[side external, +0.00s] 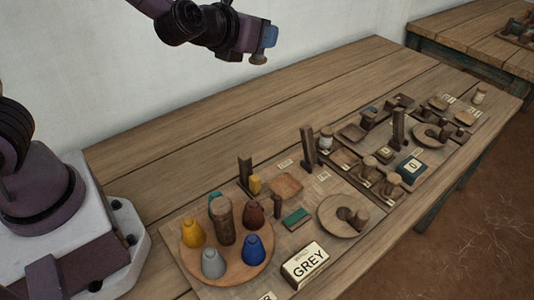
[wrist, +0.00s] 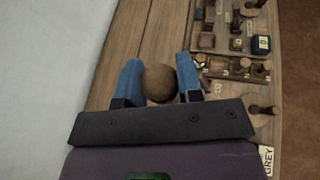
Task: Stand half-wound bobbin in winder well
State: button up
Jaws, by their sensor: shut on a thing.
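My gripper (wrist: 160,80) has its two blue fingers shut on a round brown wooden thing (wrist: 158,83), seen end-on in the wrist view. In the side view, my gripper (side external: 264,44) is high above the back of the table, and a small tan end of the held thing (side external: 259,58) shows below the fingers. Whether it is the half-wound bobbin I cannot tell, as no thread is visible. I cannot tell which holder is the winder well.
A round tray (side external: 187,259) with several coloured cones stands at the front left. A GREY sign (side external: 305,264), a round wooden disc (side external: 349,216) and dark upright posts (side external: 308,147) crowd the boards. The back strip of the table (side external: 200,135) is clear.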

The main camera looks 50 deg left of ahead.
jog(key=s+d+f, duration=0.5)
jog(key=d+f, duration=0.4)
jog(key=d, duration=0.2)
jog(key=s+f+n+g+y, duration=0.2)
jog(key=s+n+y, duration=0.2)
jog(key=n+g+y, duration=0.4)
jog(key=n, duration=0.1)
send_over(285, 189)
notch_tip(285, 189, down, 12)
jog(key=shift+w, duration=0.1)
jog(key=shift+f, duration=0.4)
